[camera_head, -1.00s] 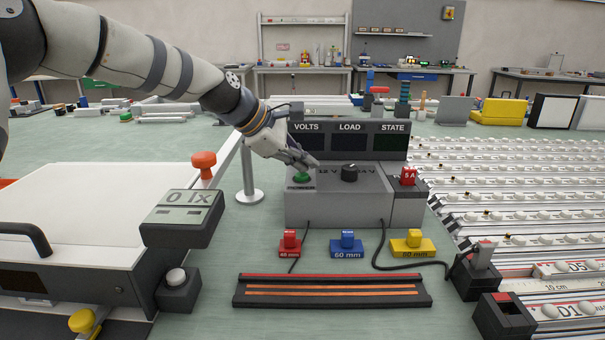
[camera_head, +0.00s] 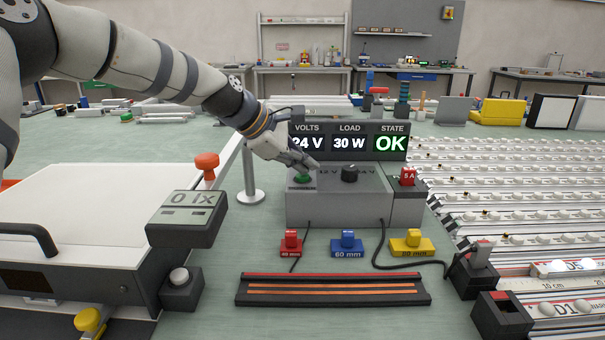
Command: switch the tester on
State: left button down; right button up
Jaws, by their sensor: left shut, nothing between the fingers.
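The tester (camera_head: 335,210) is a grey box on the green bench, with a dark display panel (camera_head: 349,143) at its back. The display is lit and reads 24 V, 30 W and a green OK. A green button (camera_head: 303,178) sits at the left of its top, and a black knob (camera_head: 349,174) sits right of it. My left gripper (camera_head: 312,164) is shut and empty, with its fingertips just above and behind the green button; I cannot tell whether they touch it. The fingers partly cover the tester's top markings. My right gripper is not in view.
A red 5 A piece (camera_head: 408,177) sits on the tester's right side. Red (camera_head: 290,245), blue (camera_head: 347,244) and yellow (camera_head: 412,244) blocks stand in front, before a dark copper-striped rail (camera_head: 333,291). A lux meter (camera_head: 188,218) stands left, LED strips (camera_head: 530,190) lie right.

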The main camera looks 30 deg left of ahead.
aim_at(304, 177)
pick_arm(q)
jog(key=shift+r, duration=0.1)
jog(key=shift+r+p, duration=0.4)
jog(key=shift+r, duration=2.6)
jog(key=shift+f, duration=0.1)
